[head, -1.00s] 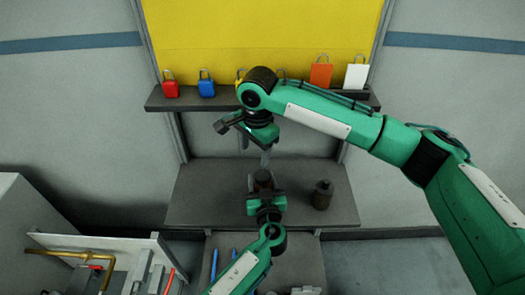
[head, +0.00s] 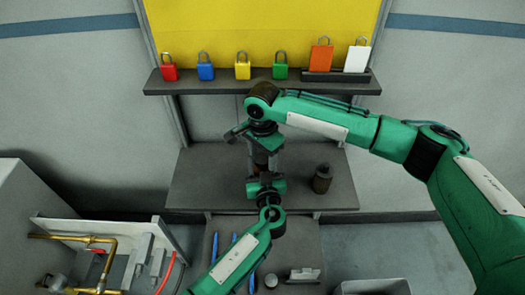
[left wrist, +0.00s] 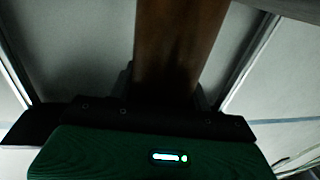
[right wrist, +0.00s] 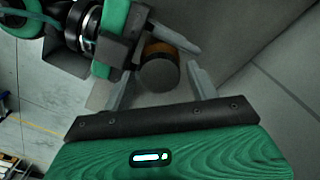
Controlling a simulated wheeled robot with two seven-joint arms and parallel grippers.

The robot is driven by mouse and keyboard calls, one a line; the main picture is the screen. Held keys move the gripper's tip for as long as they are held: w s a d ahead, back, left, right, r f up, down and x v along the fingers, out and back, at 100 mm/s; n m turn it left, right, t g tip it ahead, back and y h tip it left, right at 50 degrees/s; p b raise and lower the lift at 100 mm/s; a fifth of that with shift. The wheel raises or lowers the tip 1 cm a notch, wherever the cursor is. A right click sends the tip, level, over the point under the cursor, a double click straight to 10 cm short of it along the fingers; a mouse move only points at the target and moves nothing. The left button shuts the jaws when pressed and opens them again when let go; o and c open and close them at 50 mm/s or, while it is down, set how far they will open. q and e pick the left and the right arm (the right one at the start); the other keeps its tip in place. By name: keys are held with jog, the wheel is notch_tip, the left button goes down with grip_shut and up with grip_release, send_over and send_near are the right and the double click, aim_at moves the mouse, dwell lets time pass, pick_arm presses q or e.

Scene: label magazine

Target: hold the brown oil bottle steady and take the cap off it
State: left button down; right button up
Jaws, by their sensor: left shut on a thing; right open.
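The brown oil bottle (left wrist: 180,45) stands between the fingers of my left gripper (left wrist: 165,85), which is shut on it in the left wrist view. In the right wrist view the bottle's brown body (right wrist: 158,47) shows behind its dark round cap (right wrist: 160,77). My right gripper (right wrist: 163,88) is open, with its fingers on either side of the cap; I cannot tell whether they touch it. The bottle is mostly hidden there.
Another dark bottle (head: 322,178) stands on the grey bench (head: 210,185), to the right of my grippers. Several coloured padlocks line the shelf (head: 215,87) behind. A lower surface (head: 305,240) in front holds blue pens. Brass piping (head: 100,262) is at the lower left.

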jog(key=c, duration=1)
